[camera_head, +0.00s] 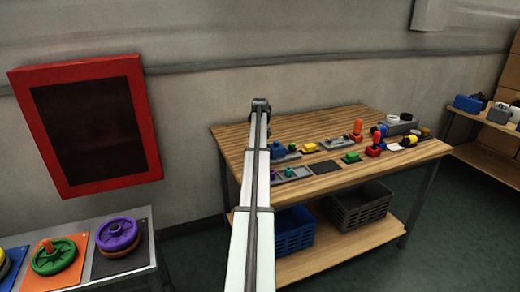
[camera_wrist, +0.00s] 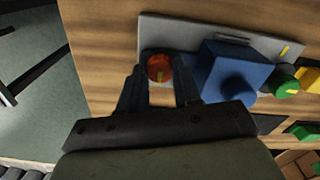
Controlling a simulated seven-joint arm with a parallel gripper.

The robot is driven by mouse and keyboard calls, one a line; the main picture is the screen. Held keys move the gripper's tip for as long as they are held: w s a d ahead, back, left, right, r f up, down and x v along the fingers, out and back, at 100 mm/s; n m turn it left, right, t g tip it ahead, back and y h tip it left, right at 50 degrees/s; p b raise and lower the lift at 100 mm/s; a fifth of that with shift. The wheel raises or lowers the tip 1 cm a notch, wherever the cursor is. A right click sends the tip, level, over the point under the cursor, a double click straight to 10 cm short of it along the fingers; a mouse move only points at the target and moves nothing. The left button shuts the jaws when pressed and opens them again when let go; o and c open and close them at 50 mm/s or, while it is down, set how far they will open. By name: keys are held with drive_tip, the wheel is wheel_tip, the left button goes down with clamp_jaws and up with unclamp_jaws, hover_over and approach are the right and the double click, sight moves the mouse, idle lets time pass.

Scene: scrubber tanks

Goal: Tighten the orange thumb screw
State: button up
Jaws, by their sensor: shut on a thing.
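The orange thumb screw (camera_wrist: 159,67) shows in the wrist view as a round orange-red head at the left end of a grey plate (camera_wrist: 185,32). My gripper (camera_wrist: 158,78) has one dark finger on each side of the head and is shut on it. A blue block with a round blue knob (camera_wrist: 232,75) stands on the same plate, just right of my right finger. In the head view my arm hides the screw and my fingers; the blue block (camera_head: 278,150) shows just right of the arm.
In the wrist view a green knob with a yellow mark (camera_wrist: 284,82) stands right of the blue block. The wooden bench (camera_head: 320,123) carries several other small fixtures to the right. Crates sit on its lower shelf. Bare wood lies behind the fixtures.

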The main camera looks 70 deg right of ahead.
drive_tip(key=shift+d+r+m, duration=0.1)
drive_tip(key=shift+r+m, duration=0.05)
drive_tip(key=shift+m, duration=0.25)
drive_tip(key=o, duration=1.1)
drive_tip(key=shift+c, duration=0.2)
wheel_tip(320, 180, up, 14)
drive_tip(key=shift+f, duration=0.2)
idle(0.4)
